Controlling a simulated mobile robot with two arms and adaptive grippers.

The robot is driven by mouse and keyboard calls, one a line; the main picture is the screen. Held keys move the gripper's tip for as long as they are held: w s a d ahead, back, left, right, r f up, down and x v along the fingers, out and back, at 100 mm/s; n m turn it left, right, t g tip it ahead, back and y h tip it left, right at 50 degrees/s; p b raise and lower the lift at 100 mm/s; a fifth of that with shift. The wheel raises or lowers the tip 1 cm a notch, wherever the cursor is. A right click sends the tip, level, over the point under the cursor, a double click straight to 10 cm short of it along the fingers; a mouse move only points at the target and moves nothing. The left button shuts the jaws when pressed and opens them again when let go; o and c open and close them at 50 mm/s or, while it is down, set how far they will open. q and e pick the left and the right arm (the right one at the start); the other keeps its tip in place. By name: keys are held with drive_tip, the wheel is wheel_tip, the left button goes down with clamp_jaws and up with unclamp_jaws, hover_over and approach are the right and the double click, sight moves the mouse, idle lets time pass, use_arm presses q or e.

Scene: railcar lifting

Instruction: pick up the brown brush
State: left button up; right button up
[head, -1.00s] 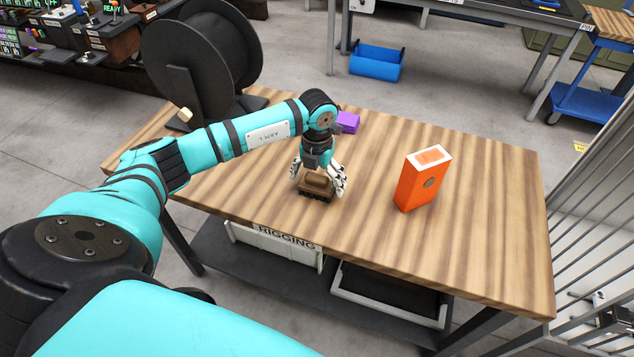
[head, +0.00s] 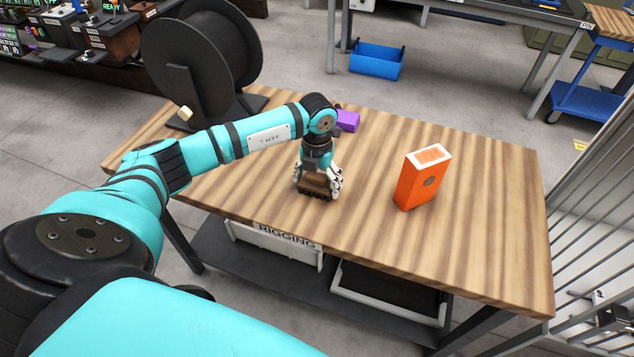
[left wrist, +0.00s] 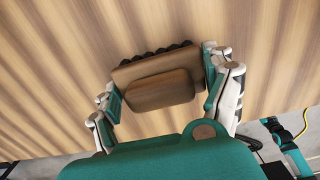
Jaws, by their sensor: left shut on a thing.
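The brown brush (head: 318,186) is a small block with a raised grip on top and dark bristles below. It is on the wooden table, left of the orange box. My left gripper (head: 319,184) points down over it, its fingers shut on the brush's two ends. In the left wrist view the brush (left wrist: 158,88) lies between the two fingers of the left gripper (left wrist: 162,85), bristles along its far edge. I cannot tell any gap between brush and table.
An orange box (head: 421,180) stands on the table (head: 480,220) to the right. A purple block (head: 348,121) lies behind the gripper. A large black reel (head: 200,60) stands at the table's back left. The table's right part is clear.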

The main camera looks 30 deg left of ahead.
sight(319, 176)
use_arm(q)
drive_tip(key=shift+r, duration=0.15)
drive_tip(key=shift+r, duration=0.25)
drive_tip(key=r, duration=0.1)
drive_tip(key=r+b, duration=0.1)
drive_tip(key=shift+s+d+r, duration=0.1)
drive_tip(key=shift+d+r, duration=0.2)
drive_tip(key=shift+d, duration=0.05)
drive_tip(key=s+d+b, duration=0.1)
drive_tip(key=s+d, duration=0.1)
drive_tip(key=d, duration=0.2)
drive_tip(key=s+d+r+b, duration=0.1)
drive_tip(key=s+d, duration=0.1)
drive_tip(key=d, duration=0.3)
drive_tip(key=s+d+b, duration=0.1)
drive_tip(key=s+d, duration=0.1)
drive_tip(key=d, duration=0.3)
drive_tip(key=shift+s+r, duration=0.15)
drive_tip(key=shift+r, duration=0.15)
